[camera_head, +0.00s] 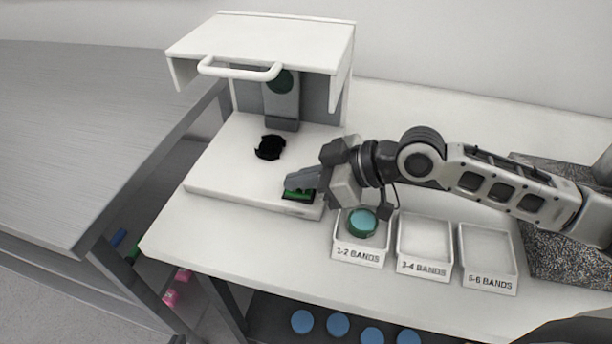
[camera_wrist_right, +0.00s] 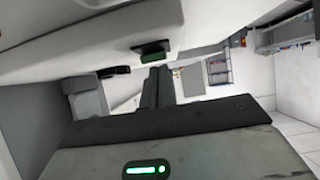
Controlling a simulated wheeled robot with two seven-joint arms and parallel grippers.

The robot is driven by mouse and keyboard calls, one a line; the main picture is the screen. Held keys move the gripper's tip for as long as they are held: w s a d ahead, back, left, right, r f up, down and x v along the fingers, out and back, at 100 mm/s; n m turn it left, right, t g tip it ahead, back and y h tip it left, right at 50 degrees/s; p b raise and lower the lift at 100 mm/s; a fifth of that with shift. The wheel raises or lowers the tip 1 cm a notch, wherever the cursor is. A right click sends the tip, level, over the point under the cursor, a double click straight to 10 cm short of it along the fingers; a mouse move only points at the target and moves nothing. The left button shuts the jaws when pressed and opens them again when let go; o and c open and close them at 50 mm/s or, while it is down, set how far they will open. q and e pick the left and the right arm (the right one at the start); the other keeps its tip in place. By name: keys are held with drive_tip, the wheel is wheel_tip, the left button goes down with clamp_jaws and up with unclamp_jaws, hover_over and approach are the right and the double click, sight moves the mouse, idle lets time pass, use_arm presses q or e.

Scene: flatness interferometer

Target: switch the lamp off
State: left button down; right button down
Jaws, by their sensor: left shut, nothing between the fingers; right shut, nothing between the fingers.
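The interferometer (camera_head: 225,165) is a white instrument with a raised hood, on the left part of the bench. A green switch (camera_head: 299,195) in a dark frame sits at the front right of its base; it also shows in the right wrist view (camera_wrist_right: 153,50). My right gripper (camera_head: 290,183) is shut and empty, its fingertips right at the switch and partly covering it. In the right wrist view its fingers (camera_wrist_right: 157,72) point towards the switch; I cannot tell whether they touch it. A dark green round window (camera_head: 283,81) is under the hood. My left gripper is out of view.
A white handle (camera_head: 240,70) fronts the hood, and a black round support (camera_head: 269,148) is on the base. Labelled trays stand in front; the "1-2 BANDS" tray (camera_head: 360,256) holds a teal disc (camera_head: 362,221). The other two trays are empty. A speckled dark slab (camera_head: 560,255) lies at right.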

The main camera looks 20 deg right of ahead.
sight(298, 190)
use_arm(q)
drive_tip(key=shift+r, duration=0.35)
use_arm(e)
drive_tip(key=shift+w+a+r, duration=0.1)
drive_tip(key=shift+a+r, duration=0.05)
drive_tip(key=shift+a, duration=0.1)
use_arm(q)
drive_tip(key=shift+w, duration=0.1)
